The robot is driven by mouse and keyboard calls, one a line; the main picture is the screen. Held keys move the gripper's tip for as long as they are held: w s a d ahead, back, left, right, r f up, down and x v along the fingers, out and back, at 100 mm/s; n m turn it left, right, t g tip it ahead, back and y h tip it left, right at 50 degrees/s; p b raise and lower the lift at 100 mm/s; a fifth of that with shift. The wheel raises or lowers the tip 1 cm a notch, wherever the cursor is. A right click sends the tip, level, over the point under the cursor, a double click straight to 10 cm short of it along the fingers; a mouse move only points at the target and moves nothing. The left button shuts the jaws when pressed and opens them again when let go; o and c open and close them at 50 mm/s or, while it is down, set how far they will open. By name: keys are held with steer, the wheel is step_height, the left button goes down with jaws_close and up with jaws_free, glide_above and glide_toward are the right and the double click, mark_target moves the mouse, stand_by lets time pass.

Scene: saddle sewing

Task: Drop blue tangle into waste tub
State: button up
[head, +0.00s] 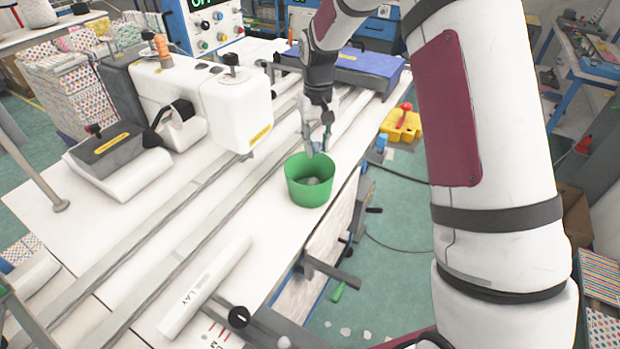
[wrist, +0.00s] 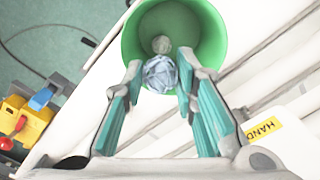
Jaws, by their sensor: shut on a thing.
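The green waste tub (head: 303,194) stands on the white table near its right edge. In the wrist view the tub (wrist: 214,30) opens just beyond my fingertips. My gripper (head: 317,146) points down above the tub's back rim. In the wrist view my gripper (wrist: 161,76) has its teal fingers shut on a pale blue, crumpled tangle (wrist: 159,76), which overlaps the tub opening. In the head view the tangle is too small to make out clearly. A small greyish lump (wrist: 161,44) lies in the tub.
A white sewing machine (head: 235,105) stands to the left of the tub, with rails running along the table. A blue case (head: 350,70) lies behind. A yellow block with a red knob (head: 402,124) sits to the right. A white bar (head: 205,290) lies in front.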

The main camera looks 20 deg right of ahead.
mark_target(317, 158)
steer(key=shift+f+b, duration=0.35)
steer(key=shift+f, duration=2.2)
steer(key=o, duration=0.8)
steer(key=shift+o, duration=0.2)
step_height(317, 158, up, 12)
